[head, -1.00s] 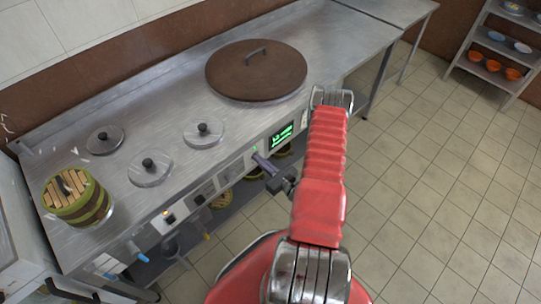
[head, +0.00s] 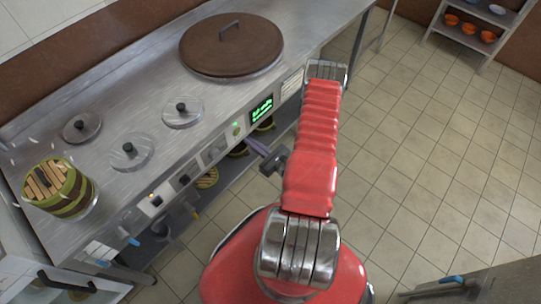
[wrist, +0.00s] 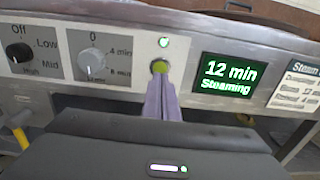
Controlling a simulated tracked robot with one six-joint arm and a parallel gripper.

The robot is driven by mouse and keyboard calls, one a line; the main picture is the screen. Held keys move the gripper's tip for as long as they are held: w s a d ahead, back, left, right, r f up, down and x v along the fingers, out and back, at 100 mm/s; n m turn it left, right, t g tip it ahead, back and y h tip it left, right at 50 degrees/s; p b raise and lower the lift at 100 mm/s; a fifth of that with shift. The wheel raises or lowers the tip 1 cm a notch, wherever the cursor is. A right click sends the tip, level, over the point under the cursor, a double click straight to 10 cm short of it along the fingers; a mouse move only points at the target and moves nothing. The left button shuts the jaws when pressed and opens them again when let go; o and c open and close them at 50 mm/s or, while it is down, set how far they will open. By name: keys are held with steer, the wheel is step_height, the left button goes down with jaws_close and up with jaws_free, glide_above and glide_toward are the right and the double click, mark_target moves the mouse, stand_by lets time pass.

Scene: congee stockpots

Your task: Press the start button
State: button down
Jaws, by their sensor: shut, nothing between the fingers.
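The likely start button is a round yellow-green button (wrist: 159,66) on the steel front panel, below a lit green ring light (wrist: 164,42). It also shows as a small green spot in the head view (head: 237,130). My gripper (wrist: 161,84) has purple fingers, shut together and empty, pointing at the button and covering its lower edge in the wrist view. In the head view my gripper (head: 250,143) is just in front of the panel, with a small gap apparent. The display (wrist: 229,80) right of the button reads "12 min Steaming".
Two dials, a heat dial (wrist: 22,55) and a minute dial (wrist: 93,62), sit left of the button. A brown-lidded pot (head: 231,45), several small lids and a wooden steamer (head: 59,187) are on the counter. The tiled floor at right is mostly clear.

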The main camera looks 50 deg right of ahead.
steer(key=s, duration=0.9)
steer(key=shift+f, duration=0.1)
stand_by(0.8)
